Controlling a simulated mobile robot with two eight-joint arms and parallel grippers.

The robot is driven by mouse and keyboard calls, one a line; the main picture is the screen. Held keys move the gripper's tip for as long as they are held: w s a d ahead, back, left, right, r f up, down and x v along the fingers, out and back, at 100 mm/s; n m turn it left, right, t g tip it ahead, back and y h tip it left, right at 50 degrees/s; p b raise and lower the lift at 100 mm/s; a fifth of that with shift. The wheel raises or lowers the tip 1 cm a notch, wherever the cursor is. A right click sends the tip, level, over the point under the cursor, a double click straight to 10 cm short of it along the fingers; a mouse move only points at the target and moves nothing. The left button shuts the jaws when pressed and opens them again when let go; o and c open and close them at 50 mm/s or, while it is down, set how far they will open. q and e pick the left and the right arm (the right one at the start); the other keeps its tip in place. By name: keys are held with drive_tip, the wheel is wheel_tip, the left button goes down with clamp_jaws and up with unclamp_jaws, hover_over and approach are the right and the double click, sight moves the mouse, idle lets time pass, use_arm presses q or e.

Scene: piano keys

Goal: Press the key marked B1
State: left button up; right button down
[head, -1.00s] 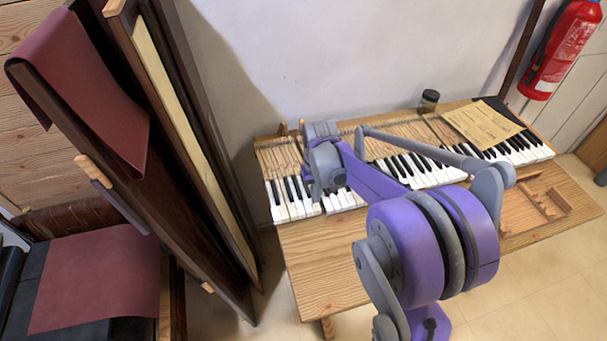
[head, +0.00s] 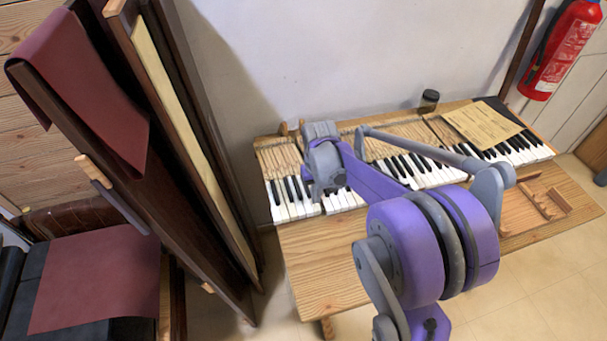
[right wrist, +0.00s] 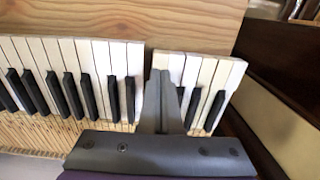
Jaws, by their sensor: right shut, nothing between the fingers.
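The piano keyboard (head: 294,200) lies along the wooden table, with white and black keys in a row. No B1 marking is readable in either view. My right gripper (head: 318,190) is over the left part of the keys in the head view. In the right wrist view the right gripper (right wrist: 160,76) is shut and empty, its fingertips at the front ends of the white keys (right wrist: 119,56), by a gap between two key groups. The fingers hide the keys under them, and I cannot tell whether they touch. My left gripper is not in view.
A bare wooden tabletop (head: 318,265) lies in front of the keys. A paper sheet (head: 482,124) and a small jar (head: 428,101) sit at the back right. Wooden pieces (head: 541,203) lie at the right. Tall dark panels (head: 185,180) stand left of the table.

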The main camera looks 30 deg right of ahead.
drive_tip(key=shift+f, duration=0.1)
idle(0.4)
drive_tip(key=shift+f+b, duration=0.95)
drive_tip(key=shift+f, duration=0.3)
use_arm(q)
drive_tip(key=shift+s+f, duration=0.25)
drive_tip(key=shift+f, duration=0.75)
use_arm(e)
drive_tip(key=shift+r, duration=0.1)
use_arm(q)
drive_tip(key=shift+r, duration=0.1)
use_arm(e)
drive_tip(key=shift+r, duration=0.15)
use_arm(q)
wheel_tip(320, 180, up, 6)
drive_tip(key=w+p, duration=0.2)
drive_tip(key=p, duration=0.3)
use_arm(e)
wheel_tip(320, 180, up, 9)
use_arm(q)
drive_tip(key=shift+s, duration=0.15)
